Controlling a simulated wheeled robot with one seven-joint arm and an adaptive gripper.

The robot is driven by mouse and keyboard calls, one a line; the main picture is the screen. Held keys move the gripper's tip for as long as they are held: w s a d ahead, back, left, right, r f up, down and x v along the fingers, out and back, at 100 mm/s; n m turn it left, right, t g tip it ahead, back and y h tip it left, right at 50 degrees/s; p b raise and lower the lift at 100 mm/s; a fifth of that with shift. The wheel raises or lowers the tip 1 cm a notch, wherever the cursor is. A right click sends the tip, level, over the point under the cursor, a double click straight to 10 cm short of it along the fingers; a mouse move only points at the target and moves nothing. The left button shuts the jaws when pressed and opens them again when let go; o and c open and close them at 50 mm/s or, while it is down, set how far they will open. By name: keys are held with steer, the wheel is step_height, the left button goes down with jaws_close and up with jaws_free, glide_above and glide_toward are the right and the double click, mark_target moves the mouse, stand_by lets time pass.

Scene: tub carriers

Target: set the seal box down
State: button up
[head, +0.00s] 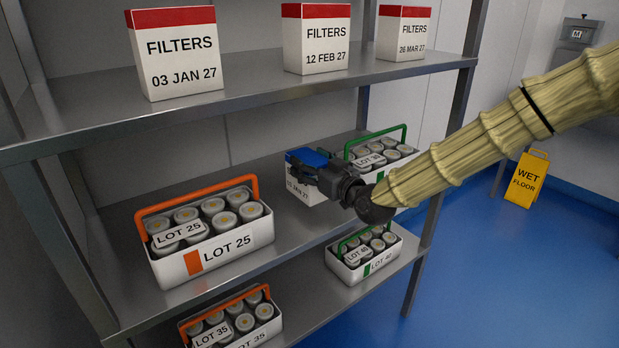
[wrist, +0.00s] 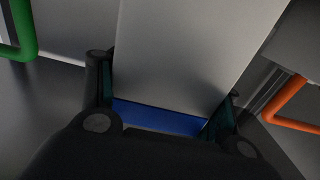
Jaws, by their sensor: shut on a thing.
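The seal box (head: 304,192) is white with a blue top and a date label that my gripper partly hides. In the head view it is at the middle shelf (head: 285,237), between an orange-handled carrier and a green-handled carrier. My gripper (head: 312,167) is shut on the box, reaching in from the right. In the wrist view the box's pale face (wrist: 185,50) and blue band stand between the two fingers of my gripper (wrist: 163,105). I cannot tell whether the base of the box touches the shelf.
The LOT 25 carrier (head: 207,255) stands left of the box, and a green-handled carrier (head: 405,171) stands behind it to the right. Filter boxes (head: 180,70) stand on the shelf above. LOT 35 (head: 256,337) and LOT 40 (head: 349,275) carriers are below. Bare shelf lies around the box.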

steer(key=shift+f, duration=1.8)
steer(key=shift+f, duration=0.15)
steer(key=o, duration=1.3)
steer(key=shift+o, duration=0.2)
